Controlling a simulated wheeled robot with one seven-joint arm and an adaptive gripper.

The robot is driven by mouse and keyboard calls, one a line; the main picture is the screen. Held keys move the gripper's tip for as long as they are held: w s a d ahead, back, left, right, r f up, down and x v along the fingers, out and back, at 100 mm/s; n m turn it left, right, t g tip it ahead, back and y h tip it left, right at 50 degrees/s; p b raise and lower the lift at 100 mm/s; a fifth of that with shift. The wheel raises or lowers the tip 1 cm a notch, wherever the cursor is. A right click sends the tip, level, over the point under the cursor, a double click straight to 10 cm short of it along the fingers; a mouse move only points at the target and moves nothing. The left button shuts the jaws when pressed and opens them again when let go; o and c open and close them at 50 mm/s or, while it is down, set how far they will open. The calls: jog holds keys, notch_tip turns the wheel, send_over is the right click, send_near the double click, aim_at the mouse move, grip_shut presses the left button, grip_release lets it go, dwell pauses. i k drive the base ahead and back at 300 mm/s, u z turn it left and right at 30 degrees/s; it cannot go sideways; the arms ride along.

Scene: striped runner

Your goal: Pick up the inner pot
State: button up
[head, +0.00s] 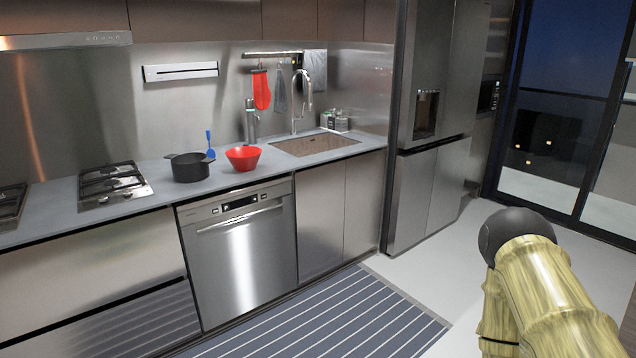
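In the head view, a dark pot (190,168) with small side handles stands upright on the grey counter, right of the gas hob. It is the only pot I see; whether another pot sits inside it I cannot tell. A red bowl (243,158) stands close to its right. A blue utensil (210,145) stands upright just behind the pot and the bowl. My arm shows at the lower right, far from the counter. My gripper cannot be made out in this view.
The counter (151,168) also bears a gas hob (112,186) at the left and a sink (314,144) with a tap at the right. A dishwasher (240,240) is below the pot and bowl. A striped runner (330,320) lies on the clear floor in front.

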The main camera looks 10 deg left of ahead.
aim_at(192, 167)
jog(key=u, duration=0.7)
jog(key=i, duration=1.55)
jog(key=u, duration=0.75)
